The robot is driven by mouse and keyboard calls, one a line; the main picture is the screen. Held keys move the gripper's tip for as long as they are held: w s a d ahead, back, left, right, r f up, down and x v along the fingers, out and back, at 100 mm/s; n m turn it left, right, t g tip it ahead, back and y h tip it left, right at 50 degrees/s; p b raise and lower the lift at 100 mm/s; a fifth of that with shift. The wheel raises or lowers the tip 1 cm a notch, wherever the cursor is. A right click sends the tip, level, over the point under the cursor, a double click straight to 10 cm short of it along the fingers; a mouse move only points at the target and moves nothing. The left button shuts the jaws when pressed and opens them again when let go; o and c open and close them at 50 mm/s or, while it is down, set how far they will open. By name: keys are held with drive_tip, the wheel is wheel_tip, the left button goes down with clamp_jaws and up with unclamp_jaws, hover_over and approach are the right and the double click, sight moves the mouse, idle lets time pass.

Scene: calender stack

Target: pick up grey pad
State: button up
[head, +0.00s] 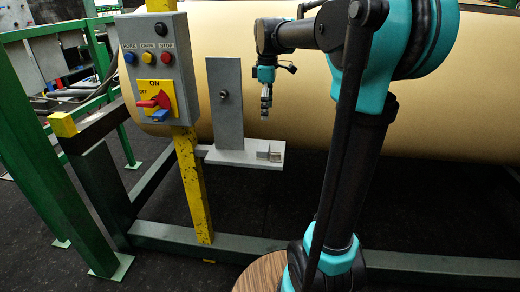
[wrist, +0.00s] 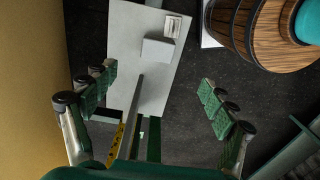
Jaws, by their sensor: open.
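A small grey block, which looks like the grey pad (wrist: 157,50), lies on a flat light grey shelf (wrist: 125,40). It also shows in the head view as a small grey piece (head: 263,149) near the right end of the shelf (head: 225,158). My gripper (head: 266,108) hangs above the shelf's right end, pointing down, apart from the block. In the wrist view its green-padded fingers (wrist: 160,90) are wide apart with nothing held. The block lies ahead of the fingertips, between their lines.
A small pale piece (wrist: 172,26) lies beside the block. An upright grey plate (head: 225,100) stands on the shelf left of my gripper. A control box (head: 158,65) on a yellow post is further left. A large tan roll (head: 310,110) lies behind.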

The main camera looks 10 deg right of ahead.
approach(264, 147)
drive_tip(key=f, duration=0.5)
drive_tip(key=shift+s+d, duration=0.15)
drive_tip(key=shift+d, duration=0.25)
drive_tip(key=shift+w+a+f, duration=0.15)
drive_tip(key=shift+f, duration=1.25)
drive_tip(key=shift+w+a+f, duration=0.1)
drive_tip(key=shift+a+f, duration=0.05)
drive_tip(key=shift+f, duration=1.2)
drive_tip(key=c, duration=1.3)
drive_tip(key=shift+o, duration=0.2)
drive_tip(key=shift+r, duration=0.15)
wheel_tip(264, 147, up, 20)
